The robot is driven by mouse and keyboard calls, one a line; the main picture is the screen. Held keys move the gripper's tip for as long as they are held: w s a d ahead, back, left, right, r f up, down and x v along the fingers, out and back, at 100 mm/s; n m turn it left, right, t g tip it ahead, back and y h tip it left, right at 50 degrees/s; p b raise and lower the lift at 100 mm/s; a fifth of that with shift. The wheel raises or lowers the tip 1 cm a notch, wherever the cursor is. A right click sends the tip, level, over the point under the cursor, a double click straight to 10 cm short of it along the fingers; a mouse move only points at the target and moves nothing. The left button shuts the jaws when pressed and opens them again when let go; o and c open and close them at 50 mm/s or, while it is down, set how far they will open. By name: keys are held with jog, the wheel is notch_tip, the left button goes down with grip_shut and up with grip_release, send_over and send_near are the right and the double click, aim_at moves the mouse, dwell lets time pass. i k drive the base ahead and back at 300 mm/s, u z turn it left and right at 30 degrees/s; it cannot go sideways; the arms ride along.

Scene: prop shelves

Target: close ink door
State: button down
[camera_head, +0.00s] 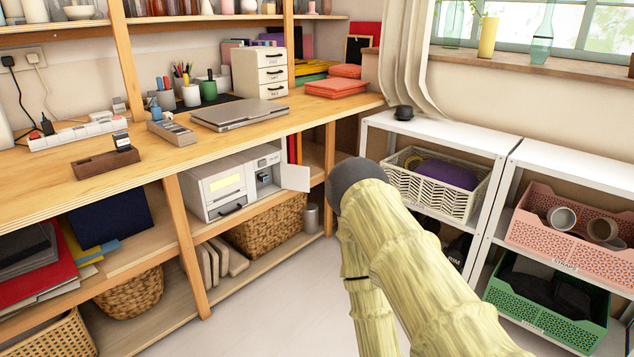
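A white printer (222,190) stands on the middle shelf under the wooden desk. Its ink door (295,177) is a small white panel at the printer's right end, swung open outward to the right. Behind it, the ink compartment (264,177) is exposed, with dark and blue parts inside. My arm, pale yellow with a dark rounded joint, rises at the lower middle, to the right of the ink door in the picture. My gripper is not in view. I cannot tell from this view how far the arm is from the door.
A wicker basket (268,224) sits on the shelf below the printer. A wooden post (186,245) stands left of it. A white shelf unit (440,133) with baskets stands at right. The floor (285,310) in front of the printer is clear.

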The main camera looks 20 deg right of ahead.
aim_at(295, 177)
jog(key=k, duration=0.85)
jog(key=z, duration=1)
jog(key=i, duration=1.85)
jog(key=u, duration=0.9)
jog(key=i, duration=0.5)
jog(key=u, duration=0.4)
